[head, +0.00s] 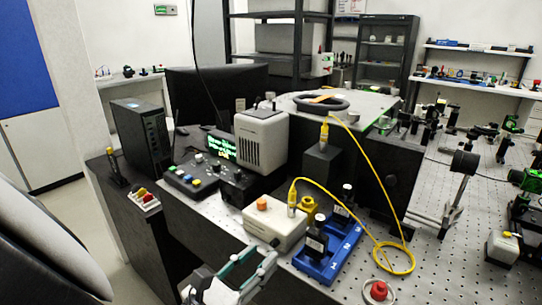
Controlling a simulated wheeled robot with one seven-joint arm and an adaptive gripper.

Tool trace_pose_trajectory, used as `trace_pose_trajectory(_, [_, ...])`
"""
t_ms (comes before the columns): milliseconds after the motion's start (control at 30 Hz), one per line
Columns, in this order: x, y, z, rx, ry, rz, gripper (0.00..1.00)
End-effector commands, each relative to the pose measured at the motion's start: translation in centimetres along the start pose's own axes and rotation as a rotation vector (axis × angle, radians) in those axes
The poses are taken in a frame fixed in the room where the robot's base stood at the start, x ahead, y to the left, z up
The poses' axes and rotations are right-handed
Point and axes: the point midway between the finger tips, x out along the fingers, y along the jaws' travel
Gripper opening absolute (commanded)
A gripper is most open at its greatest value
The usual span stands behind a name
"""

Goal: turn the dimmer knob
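A beige box (273,222) with an orange knob (262,204) on top sits on the perforated bench, and a yellow cable plugs into it. The orange knob may be the dimmer knob; no readable label confirms this. My gripper (264,254) is at the bottom centre, in front of the beige box and below it in the picture. Its two pale green-grey fingers are spread with a gap between them, and nothing shows in it. It appears apart from the knob.
A red button (379,290) is at front right. A black control unit (235,187) with lit display is behind left. The yellow cable (376,180) loops over the bench. A monitor (215,90) stands behind.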

Motion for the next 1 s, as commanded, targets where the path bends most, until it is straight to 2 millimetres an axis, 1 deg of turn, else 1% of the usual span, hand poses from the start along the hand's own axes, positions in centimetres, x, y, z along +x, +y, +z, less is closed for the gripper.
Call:
trace_pose_trajectory(33, [0.9, -0.1, 0.0, -0.001, -0.001, -0.003, 0.33])
trace_pose_trajectory(100, [1.8, -0.1, 0.0, 0.0, 0.0, -0.003, 0.33])
trace_pose_trajectory(233, [2.9, 0.0, 0.0, 0.001, 0.0, -0.001, 0.33])
trace_pose_trajectory(400, [3.5, 0.0, 0.0, 0.0, 0.0, 0.0, 0.33])
trace_pose_trajectory(600, [3.5, 0.0, 0.0, 0.0, 0.0, 0.0, 0.33])
trace_pose_trajectory(633, [3.5, 0.0, 0.0, 0.0, 0.0, 0.0, 0.3])
trace_pose_trajectory(667, [3.5, 0.0, 0.0, 0.0, 0.0, 0.0, 0.24])
trace_pose_trajectory(700, [3.5, 0.0, 0.0, 0.0, 0.0, 0.0, 0.15])
trace_pose_trajectory(767, [3.5, 0.0, 0.0, 0.0, 0.0, 0.0, 0.01])
trace_pose_trajectory(1000, [3.5, -0.1, 0.0, -0.003, 0.0, -0.001, 0.0])
